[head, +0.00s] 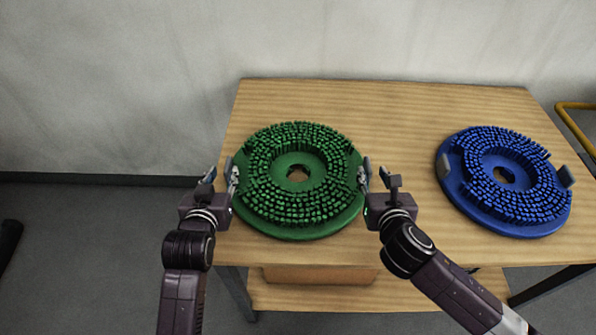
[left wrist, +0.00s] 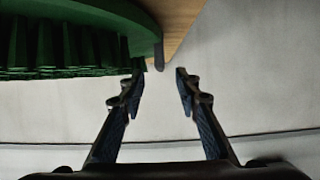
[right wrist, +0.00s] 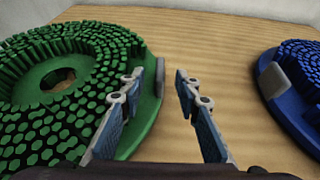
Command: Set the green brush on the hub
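The green brush (head: 298,226) is a round disc with a central hole, lying bristles up on the wooden table. My left gripper (head: 232,174) is at its left edge, fingers apart. In the left wrist view a grey tab (left wrist: 159,54) on the brush's rim appears between and just beyond the open fingertips (left wrist: 160,75). My right gripper (head: 364,174) is open at the right edge. In the right wrist view another grey tab (right wrist: 160,77) lines up between its fingertips; contact cannot be told. No hub is recognisable in these views.
A blue brush (head: 515,227) with grey side tabs lies on the right of the table (head: 400,105). Bare tabletop separates the brushes. A lower shelf (head: 340,297) holds a brown block. A wall stands behind, and a yellow rail (head: 575,106) is at far right.

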